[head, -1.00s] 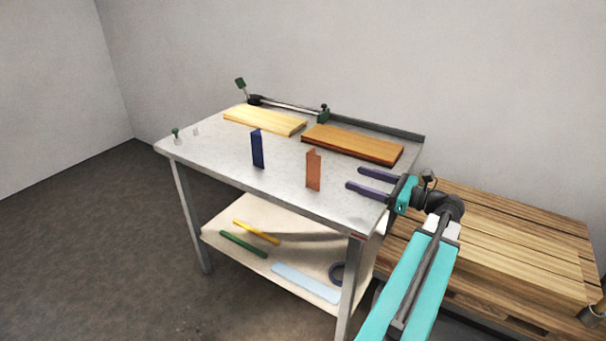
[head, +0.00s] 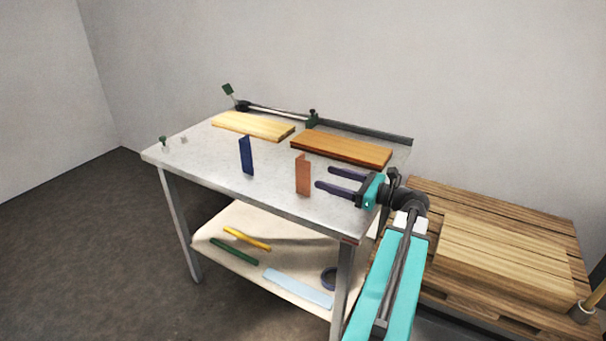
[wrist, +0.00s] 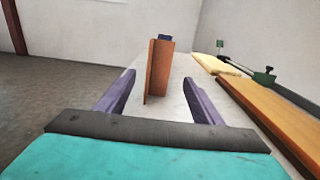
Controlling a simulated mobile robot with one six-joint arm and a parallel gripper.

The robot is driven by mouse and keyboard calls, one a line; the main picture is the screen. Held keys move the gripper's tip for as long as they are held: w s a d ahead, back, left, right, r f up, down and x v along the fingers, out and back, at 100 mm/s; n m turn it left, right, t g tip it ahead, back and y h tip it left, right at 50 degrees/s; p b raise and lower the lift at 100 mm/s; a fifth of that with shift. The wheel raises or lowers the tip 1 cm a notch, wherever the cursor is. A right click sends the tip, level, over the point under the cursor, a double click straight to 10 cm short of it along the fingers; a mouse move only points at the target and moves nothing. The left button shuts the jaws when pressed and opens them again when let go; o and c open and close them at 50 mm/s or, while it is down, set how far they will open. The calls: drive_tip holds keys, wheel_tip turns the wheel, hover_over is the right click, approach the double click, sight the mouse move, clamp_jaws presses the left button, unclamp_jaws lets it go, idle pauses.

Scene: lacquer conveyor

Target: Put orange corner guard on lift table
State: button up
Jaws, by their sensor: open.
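The orange corner guard (head: 303,176) stands upright on the grey metal-topped table (head: 215,160), near its front edge. My gripper (head: 324,177) is open and empty just right of the guard, with its two purple fingers pointing at it. In the wrist view the guard (wrist: 159,68) stands ahead, between the lines of the two fingers (wrist: 158,78). It looks just beyond the fingertips; I cannot tell whether they touch it. I cannot make out a separate lift table in these views.
A blue corner guard (head: 246,156) stands left of the orange one. A pale board (head: 253,125) and a browner board (head: 341,148) lie behind, before a clamp bar. Strips and a tape roll (head: 329,279) lie on the lower shelf. A pallet with boards (head: 510,255) is at right.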

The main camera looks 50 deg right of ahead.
sight(308, 171)
drive_tip(key=shift+x, duration=1.4)
drive_tip(key=shift+x, duration=2.6)
drive_tip(key=shift+r, duration=0.1)
drive_tip(key=c, duration=1.2)
drive_tip(key=shift+r, duration=0.15)
